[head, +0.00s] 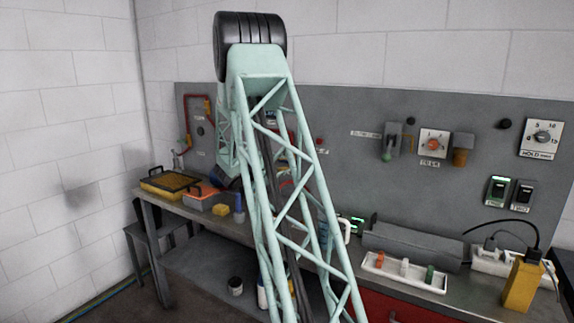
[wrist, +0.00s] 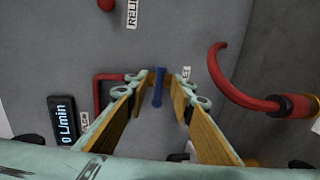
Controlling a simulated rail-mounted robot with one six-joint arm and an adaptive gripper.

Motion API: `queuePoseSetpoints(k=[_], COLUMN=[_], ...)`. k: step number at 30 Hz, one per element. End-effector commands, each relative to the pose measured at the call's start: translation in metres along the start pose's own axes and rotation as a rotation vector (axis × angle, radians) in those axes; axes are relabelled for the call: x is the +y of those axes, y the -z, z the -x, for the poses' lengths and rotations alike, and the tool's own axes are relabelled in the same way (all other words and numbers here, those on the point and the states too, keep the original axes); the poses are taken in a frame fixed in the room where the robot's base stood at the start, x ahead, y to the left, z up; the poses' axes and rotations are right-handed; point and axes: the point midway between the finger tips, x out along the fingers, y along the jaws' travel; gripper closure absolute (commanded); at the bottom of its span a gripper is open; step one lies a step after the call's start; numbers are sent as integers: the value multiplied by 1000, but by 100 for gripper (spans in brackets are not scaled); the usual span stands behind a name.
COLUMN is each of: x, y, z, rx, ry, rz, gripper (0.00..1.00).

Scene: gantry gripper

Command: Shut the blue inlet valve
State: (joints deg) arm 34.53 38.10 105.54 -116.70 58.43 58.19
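The blue inlet valve shows in the wrist view as a short blue handle (wrist: 158,88), roughly upright in the picture against the grey panel. My gripper (wrist: 163,82) is open, with its two yellow-padded fingers on either side of the handle. A gap shows on the right of the handle; on the left the finger is close, and I cannot tell whether it touches. A label ending in "ET" (wrist: 186,72) is partly hidden by the right finger. In the head view my arm's lattice links hide the gripper and the valve.
In the wrist view a flow display (wrist: 65,120) reads 0 L/min at left. A curved red pipe (wrist: 235,85) is close on the right, and a red knob (wrist: 106,4) is at the top. The head view shows a cluttered workbench (head: 185,208) under the panel (head: 340,115).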

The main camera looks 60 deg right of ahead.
Motion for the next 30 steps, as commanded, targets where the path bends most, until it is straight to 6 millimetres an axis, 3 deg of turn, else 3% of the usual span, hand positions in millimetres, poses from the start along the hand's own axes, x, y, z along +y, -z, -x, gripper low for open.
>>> queuePoseSetpoints(k=[15, 21, 30], x=[0, -1, -1], y=[1, 0, 0], z=[72, 84, 87], rx=[2, 0, 0], ry=[1, 1, 1], rz=[0, 0, 0], gripper=[78, 78, 78])
